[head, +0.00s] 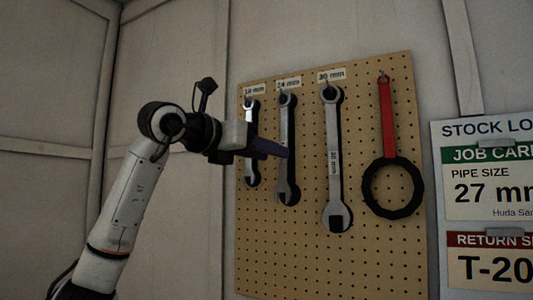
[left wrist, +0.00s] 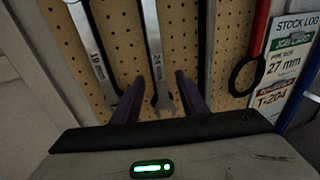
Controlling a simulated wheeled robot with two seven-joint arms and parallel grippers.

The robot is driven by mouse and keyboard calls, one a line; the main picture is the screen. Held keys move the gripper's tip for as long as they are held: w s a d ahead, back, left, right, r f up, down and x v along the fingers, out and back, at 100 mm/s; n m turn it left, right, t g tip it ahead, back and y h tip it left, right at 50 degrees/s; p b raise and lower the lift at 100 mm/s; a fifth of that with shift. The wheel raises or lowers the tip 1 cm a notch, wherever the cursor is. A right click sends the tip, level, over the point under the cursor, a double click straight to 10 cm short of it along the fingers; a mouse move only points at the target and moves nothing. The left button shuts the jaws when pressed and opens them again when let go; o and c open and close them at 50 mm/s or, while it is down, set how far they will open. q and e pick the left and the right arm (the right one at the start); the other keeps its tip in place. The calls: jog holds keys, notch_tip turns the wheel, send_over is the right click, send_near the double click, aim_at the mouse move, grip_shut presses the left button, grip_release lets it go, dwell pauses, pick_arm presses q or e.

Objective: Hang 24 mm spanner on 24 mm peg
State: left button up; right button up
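The 24 mm spanner (head: 287,175) hangs upright, ring end up, at the peg (head: 285,92) under the 24 mm label (head: 289,83). It also shows in the left wrist view (left wrist: 156,55), its open jaw end lowest. My left gripper (head: 284,152) reaches in from the left at the spanner's middle. In the left wrist view the two purple fingers (left wrist: 158,98) are apart, one on each side of the spanner, with visible gaps. How deep the fingers reach is hard to tell. My right gripper is in neither view.
The 19 mm spanner (head: 251,165) hangs close on the left, partly behind my gripper. The 30 mm spanner (head: 333,160) and a red-handled ring tool (head: 387,120) hang to the right on the pegboard (head: 330,270). Job cards (head: 490,180) are farther right.

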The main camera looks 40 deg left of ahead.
pick_arm(q)
jog(key=shift+f, duration=0.1)
jog(key=s+r+b, duration=0.1)
jog(key=s, duration=0.9)
jog(key=shift+s+d, duration=0.15)
jog(key=shift+d, duration=0.1)
